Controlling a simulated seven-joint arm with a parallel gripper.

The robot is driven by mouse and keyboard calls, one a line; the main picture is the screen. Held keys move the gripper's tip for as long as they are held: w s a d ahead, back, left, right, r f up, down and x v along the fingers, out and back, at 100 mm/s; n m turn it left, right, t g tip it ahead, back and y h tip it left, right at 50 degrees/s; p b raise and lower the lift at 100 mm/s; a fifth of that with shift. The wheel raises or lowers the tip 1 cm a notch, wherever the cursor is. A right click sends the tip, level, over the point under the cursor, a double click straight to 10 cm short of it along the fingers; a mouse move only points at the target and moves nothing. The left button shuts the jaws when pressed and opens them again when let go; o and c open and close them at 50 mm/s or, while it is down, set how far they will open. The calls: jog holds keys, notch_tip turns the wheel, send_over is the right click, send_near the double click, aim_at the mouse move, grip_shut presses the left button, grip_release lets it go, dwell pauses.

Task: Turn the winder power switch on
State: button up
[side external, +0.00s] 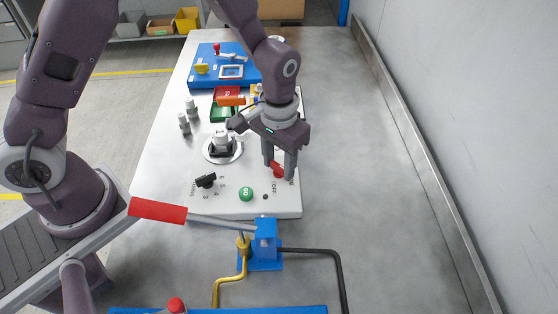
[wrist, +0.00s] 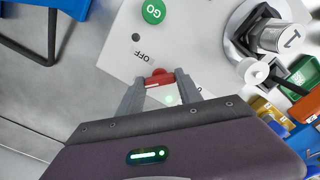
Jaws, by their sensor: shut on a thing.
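The winder power switch is a red rotary knob (side external: 277,170) on the white panel (side external: 225,207), near its right edge. In the wrist view the red knob (wrist: 160,78) sits between my two fingertips, beside the printed word OFF. My gripper (side external: 278,168) points down over the knob and is shut on it, one finger on each side. A small green light (wrist: 171,100) shows near the knob in the wrist view. The lower part of the knob and some of the label are hidden by my fingers.
A green GO button (side external: 246,194) and a black selector knob (side external: 206,180) are on the same panel. A winder spindle (side external: 222,145) stands behind them. A red-handled lever (side external: 158,210) and blue valve block (side external: 265,240) are in front. The table is clear at right.

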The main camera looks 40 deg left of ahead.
aim_at(279, 165)
jog(key=shift+n, duration=1.2)
jog(key=o, duration=1.4)
notch_tip(279, 165, up, 7)
jog(key=shift+r, duration=0.1)
